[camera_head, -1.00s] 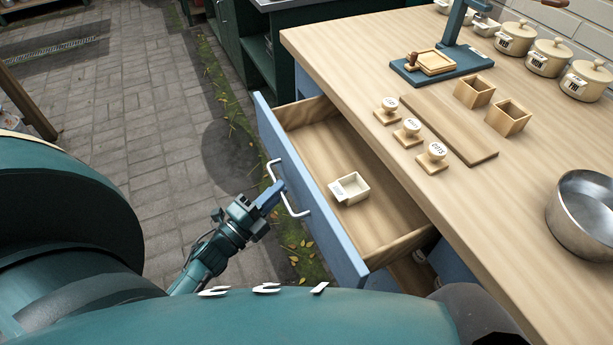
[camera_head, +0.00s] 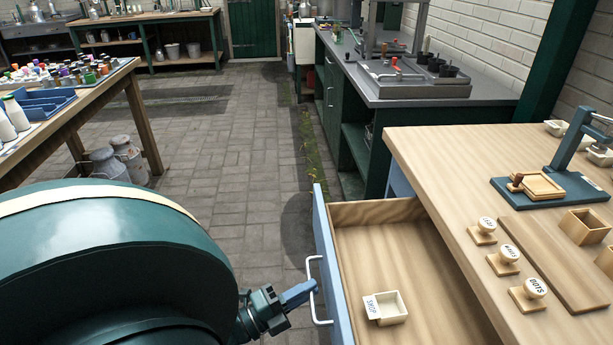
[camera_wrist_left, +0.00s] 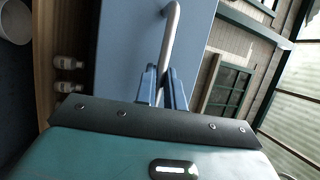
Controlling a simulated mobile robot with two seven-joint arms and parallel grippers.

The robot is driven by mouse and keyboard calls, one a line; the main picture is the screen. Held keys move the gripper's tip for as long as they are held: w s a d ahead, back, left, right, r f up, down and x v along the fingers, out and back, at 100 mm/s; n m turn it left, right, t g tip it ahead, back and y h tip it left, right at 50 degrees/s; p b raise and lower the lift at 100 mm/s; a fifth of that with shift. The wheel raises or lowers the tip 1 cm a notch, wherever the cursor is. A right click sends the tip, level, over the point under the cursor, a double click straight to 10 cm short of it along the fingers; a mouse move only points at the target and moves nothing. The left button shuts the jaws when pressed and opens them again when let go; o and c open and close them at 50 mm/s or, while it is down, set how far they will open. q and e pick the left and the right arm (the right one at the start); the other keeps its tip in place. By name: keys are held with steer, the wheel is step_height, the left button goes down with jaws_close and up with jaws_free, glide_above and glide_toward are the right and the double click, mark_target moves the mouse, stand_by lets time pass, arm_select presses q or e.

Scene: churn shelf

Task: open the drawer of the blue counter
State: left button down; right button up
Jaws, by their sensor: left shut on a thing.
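The blue-fronted drawer (camera_head: 333,262) of the counter (camera_head: 440,170) stands pulled out, and its wooden inside shows. Its white bar handle (camera_head: 316,290) is on the outer face. My left gripper (camera_head: 303,293) is at the handle, shut on it. In the left wrist view the two blue fingers (camera_wrist_left: 162,84) are on either side of the handle bar (camera_wrist_left: 169,45), close to the blue drawer front (camera_wrist_left: 125,45). A small cream box (camera_head: 386,308) with a label reading SHOP lies in the drawer. My right gripper is not in view.
On the counter top are several labelled stamps (camera_head: 508,259), a wooden board (camera_head: 560,262), small wooden boxes (camera_head: 584,226) and a blue press (camera_head: 550,187). A grey-topped bench (camera_head: 420,95) stands behind. The paved floor (camera_head: 240,190) left of the drawer is clear.

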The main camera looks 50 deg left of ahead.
arm_select(q)
steer(key=c, duration=1.5)
jaws_free()
steer(key=shift+s, duration=0.1)
steer(key=b+v, duration=0.1)
steer(key=v, duration=1.2)
steer(key=shift+r+b, duration=0.1)
steer(key=shift+b, duration=0.2)
